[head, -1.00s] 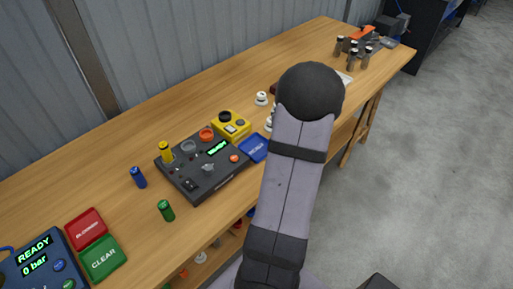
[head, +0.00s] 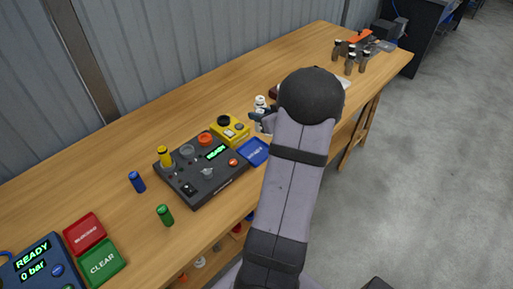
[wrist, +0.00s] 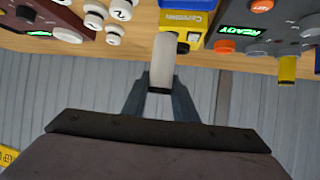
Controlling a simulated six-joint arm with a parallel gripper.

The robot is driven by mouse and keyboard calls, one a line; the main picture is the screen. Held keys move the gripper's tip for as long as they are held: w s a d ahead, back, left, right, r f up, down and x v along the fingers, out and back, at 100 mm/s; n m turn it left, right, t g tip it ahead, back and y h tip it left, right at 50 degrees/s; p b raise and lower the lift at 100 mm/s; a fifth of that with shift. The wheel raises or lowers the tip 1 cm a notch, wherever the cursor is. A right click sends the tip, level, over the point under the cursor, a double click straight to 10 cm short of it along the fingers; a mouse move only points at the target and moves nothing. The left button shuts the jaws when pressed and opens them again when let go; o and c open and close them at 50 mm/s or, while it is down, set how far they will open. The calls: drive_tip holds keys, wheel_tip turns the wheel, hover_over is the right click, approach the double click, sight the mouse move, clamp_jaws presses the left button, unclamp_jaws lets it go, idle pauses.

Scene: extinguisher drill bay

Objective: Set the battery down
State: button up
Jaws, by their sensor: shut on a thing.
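My gripper (wrist: 160,88) is shut on a pale grey-white cylinder, which I take to be the battery (wrist: 163,58). The cylinder's near end is dark. It is in front of the yellow box (wrist: 185,20) in the wrist view, and I cannot tell whether it touches anything. In the head view my gripper (head: 262,118) shows just left of my dark round wrist joint, to the right of the yellow box (head: 230,129). The battery is mostly hidden there.
A dark control panel (head: 208,172) with a lit display and a blue pad (head: 254,152) are close by. Several white knobbed pieces (wrist: 112,20) stand near a dark red box (wrist: 45,20). Blue (head: 137,182) and green (head: 165,215) cylinders stand left. Several dark bottles (head: 351,62) stand far right.

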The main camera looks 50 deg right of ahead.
drive_tip(key=shift+f, duration=4.8)
drive_tip(key=shift+f, duration=0.2)
drive_tip(key=o, duration=1.1)
drive_tip(key=shift+o, duration=0.2)
drive_tip(key=shift+r, duration=0.15)
drive_tip(key=shift+s+r, duration=0.3)
drive_tip(key=shift+s, duration=0.2)
drive_tip(key=v, duration=1.1)
drive_tip(key=shift+b, duration=0.35)
drive_tip(key=shift+w+a, duration=0.1)
drive_tip(key=shift+w, duration=0.05)
